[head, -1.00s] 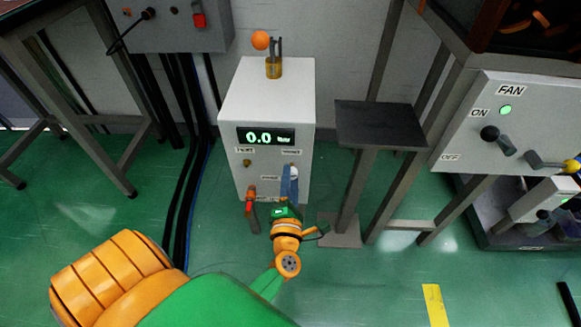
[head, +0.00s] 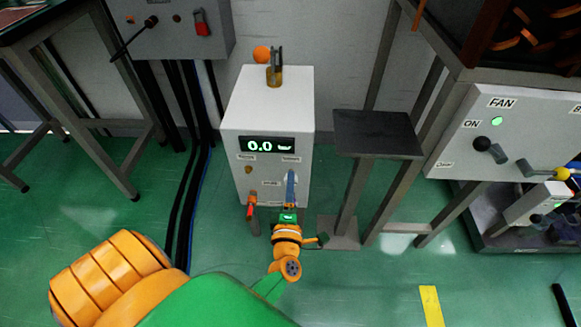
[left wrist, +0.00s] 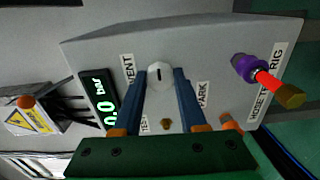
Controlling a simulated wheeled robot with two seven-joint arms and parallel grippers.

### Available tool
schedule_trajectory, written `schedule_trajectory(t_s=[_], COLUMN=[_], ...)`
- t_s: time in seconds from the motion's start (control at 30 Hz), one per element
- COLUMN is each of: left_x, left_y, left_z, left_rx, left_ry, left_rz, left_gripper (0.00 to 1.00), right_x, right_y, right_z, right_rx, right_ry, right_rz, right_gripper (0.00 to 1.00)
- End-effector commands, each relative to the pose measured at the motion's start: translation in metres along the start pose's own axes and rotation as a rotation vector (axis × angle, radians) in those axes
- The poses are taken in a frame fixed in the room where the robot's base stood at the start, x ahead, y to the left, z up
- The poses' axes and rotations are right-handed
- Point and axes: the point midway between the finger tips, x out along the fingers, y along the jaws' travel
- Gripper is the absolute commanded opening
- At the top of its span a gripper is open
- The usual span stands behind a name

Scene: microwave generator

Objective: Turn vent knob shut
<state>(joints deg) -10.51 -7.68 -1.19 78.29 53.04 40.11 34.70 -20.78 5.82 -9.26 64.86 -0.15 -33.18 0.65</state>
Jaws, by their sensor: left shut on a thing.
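The grey-white box (head: 268,98) stands on the green floor, with a lit display (head: 266,145) reading 0.0 bar. In the left wrist view the vent knob (left wrist: 160,75) is a round white knob with a dark slot mark, beside the VENT label (left wrist: 128,81). My left gripper (head: 291,178) reaches the lower right of the box front. Its blue fingers (left wrist: 160,82) lie on either side of the knob and are shut on it. In the head view the fingers mostly hide the knob. My right gripper is in neither view.
A red-handled fitting (head: 251,207) sticks out at the lower left of the box front. A dark-topped stand (head: 377,133) is close on the right. A fan panel (head: 500,140) is farther right, and black cables (head: 187,200) run down on the left.

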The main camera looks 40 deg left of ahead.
Motion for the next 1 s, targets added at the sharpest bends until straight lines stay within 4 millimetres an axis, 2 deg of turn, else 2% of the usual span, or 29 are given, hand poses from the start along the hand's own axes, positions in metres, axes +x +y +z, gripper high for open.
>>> schedule_trajectory(t_s=[0.3, 0.33, 0.4, 0.43, 0.73, 1.0], left_x=[-0.001, -0.001, 0.000, 0.000, -0.004, -0.057], left_y=[-0.001, -0.001, -0.001, -0.001, 0.000, -0.001], left_z=[0.000, 0.000, 0.000, 0.000, 0.000, 0.000], left_rx=[0.004, 0.004, 0.004, 0.004, 0.003, 0.005], left_ry=[-0.002, -0.002, -0.002, -0.002, -0.001, -0.002], left_rz=[-0.002, -0.002, -0.002, -0.002, -0.002, -0.005], left_gripper=[0.00, 0.49, 0.68, 0.71, 0.71, 0.71], right_x=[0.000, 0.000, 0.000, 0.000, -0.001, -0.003], right_y=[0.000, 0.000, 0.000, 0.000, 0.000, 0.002], right_z=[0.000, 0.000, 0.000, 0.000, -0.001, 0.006], right_rx=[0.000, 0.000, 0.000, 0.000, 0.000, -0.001], right_ry=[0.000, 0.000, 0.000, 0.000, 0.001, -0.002], right_rz=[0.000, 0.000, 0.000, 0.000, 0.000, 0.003], right_gripper=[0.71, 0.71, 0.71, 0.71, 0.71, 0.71])
